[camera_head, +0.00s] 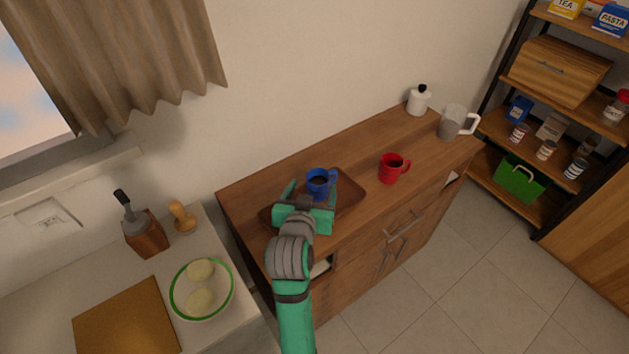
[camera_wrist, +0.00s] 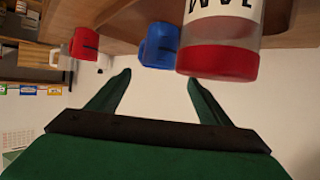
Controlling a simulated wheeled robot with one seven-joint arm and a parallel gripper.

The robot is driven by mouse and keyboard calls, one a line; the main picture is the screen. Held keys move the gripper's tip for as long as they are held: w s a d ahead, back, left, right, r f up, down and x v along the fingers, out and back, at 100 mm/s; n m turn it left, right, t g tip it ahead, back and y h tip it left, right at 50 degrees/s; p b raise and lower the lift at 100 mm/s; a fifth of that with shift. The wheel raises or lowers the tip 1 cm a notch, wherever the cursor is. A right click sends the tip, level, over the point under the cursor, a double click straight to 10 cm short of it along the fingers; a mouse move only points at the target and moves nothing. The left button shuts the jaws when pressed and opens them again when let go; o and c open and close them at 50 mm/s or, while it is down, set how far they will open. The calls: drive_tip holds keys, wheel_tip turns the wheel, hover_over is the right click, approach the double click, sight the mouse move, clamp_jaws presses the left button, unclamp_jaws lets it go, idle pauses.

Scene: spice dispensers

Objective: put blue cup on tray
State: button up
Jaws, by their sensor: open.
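The blue cup (camera_head: 319,183) stands upright on the brown wooden tray (camera_head: 352,193), near its middle, with its handle to the right. In the wrist view, which is upside down, the blue cup (camera_wrist: 158,46) is just beyond my fingertips. My gripper (camera_head: 309,190) is open and reaches over the tray's near left part, its fingers pointing at the cup. In the wrist view my gripper (camera_wrist: 158,77) shows two spread green fingers with nothing between them. The arm hides part of the tray.
A red mug (camera_head: 392,168) stands right of the tray on the cabinet top. A white bottle (camera_head: 418,100) and a pitcher (camera_head: 453,122) stand farther right. A red-capped jar (camera_wrist: 218,50) is close to the right finger in the wrist view; the head view does not show it clearly.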

drive_tip(key=v, duration=0.3)
drive_tip(key=shift+s+d+r, duration=0.1)
drive_tip(key=shift+s+r, duration=0.1)
drive_tip(key=shift+s, duration=0.15)
drive_tip(key=shift+w, duration=0.1)
